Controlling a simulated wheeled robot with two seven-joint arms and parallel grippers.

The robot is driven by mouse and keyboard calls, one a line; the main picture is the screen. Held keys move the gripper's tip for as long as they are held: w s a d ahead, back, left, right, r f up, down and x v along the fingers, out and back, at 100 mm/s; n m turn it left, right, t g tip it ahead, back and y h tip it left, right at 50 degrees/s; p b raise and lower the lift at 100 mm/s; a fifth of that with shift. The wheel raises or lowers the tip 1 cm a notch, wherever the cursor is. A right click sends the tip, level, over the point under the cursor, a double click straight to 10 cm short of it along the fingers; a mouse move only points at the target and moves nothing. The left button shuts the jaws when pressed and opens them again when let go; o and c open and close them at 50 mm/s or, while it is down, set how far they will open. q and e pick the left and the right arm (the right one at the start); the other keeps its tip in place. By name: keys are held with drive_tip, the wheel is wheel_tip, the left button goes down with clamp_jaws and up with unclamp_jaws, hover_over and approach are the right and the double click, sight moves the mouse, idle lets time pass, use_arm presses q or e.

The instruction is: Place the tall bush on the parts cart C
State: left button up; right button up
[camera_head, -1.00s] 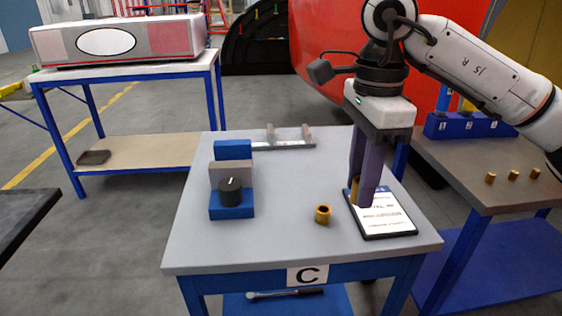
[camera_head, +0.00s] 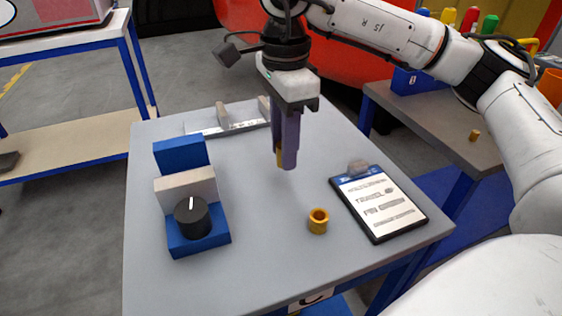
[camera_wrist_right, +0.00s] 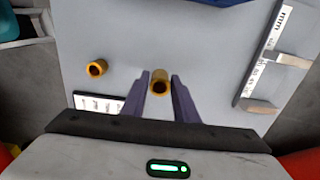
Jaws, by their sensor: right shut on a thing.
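My right gripper (camera_head: 286,163) is shut on a brass bush, the tall bush (camera_wrist_right: 160,80), which sits between its two purple fingers in the right wrist view. In the head view only a thin golden strip of this bush shows beside the fingers. The gripper points down over the grey top of parts cart C (camera_head: 250,255), behind the other bush. I cannot tell whether the held bush touches the top. A second, short brass bush (camera_head: 318,221) stands on the cart, apart from the gripper; it also shows in the wrist view (camera_wrist_right: 97,68). My left gripper is not in view.
A clipboard (camera_head: 380,205) lies on the cart's right side. A blue block fixture with a black knob (camera_head: 192,217) stands at the left. A caliper-like tool (camera_head: 225,125) lies at the back. A side table (camera_head: 440,120) stands at the right. The cart's middle is clear.

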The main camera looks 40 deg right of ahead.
wheel_tip(320, 180, down, 4)
drive_tip(key=shift+r, duration=0.1)
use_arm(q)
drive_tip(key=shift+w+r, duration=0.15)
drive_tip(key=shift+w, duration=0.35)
use_arm(e)
drive_tip(key=shift+f, duration=0.2)
drive_tip(key=o, duration=1.1)
use_arm(q)
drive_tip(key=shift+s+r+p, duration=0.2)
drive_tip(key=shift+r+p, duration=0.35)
drive_tip(key=shift+p, duration=0.2)
use_arm(e)
wheel_tip(320, 180, up, 12)
